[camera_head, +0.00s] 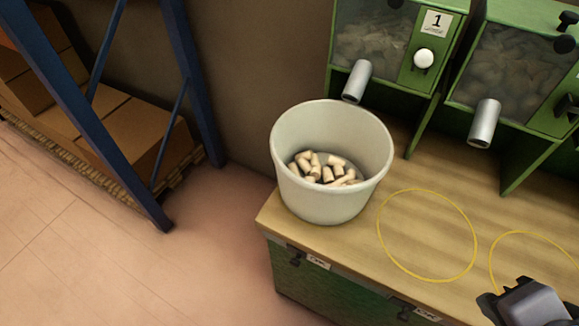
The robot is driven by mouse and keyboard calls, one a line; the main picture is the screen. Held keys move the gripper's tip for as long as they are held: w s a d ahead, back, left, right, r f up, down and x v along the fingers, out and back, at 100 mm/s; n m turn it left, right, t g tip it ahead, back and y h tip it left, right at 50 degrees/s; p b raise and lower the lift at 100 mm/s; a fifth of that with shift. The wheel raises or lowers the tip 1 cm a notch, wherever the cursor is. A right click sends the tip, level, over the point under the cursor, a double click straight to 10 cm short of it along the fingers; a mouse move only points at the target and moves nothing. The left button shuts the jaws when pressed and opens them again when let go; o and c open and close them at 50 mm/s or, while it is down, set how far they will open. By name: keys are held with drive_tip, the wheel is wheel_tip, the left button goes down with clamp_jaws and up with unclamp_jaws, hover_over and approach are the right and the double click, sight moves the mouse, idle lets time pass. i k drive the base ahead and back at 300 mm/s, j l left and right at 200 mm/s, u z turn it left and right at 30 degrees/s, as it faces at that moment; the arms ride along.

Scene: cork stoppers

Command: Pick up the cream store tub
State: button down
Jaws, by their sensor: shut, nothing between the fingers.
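The cream store tub (305,201) stands upright at the left end of the wooden bench top, close to its corner. It is open at the top and holds several cork stoppers (325,171). My gripper (523,287) shows at the bottom right corner, partly cut off by the frame edge. It is shut and empty, well to the right of the tub and apart from it.
Green dispensers with metal spouts (357,81) (484,123) stand behind; one bears a label "1" (437,21). Yellow circles (427,276) mark the bare bench top (420,235) right of the tub. A blue rack (190,80) with cardboard boxes (130,130) stands left, across open floor.

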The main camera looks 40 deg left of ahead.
sight(331, 157)
drive_tip(key=u, duration=1.5)
drive_tip(key=k, duration=0.05)
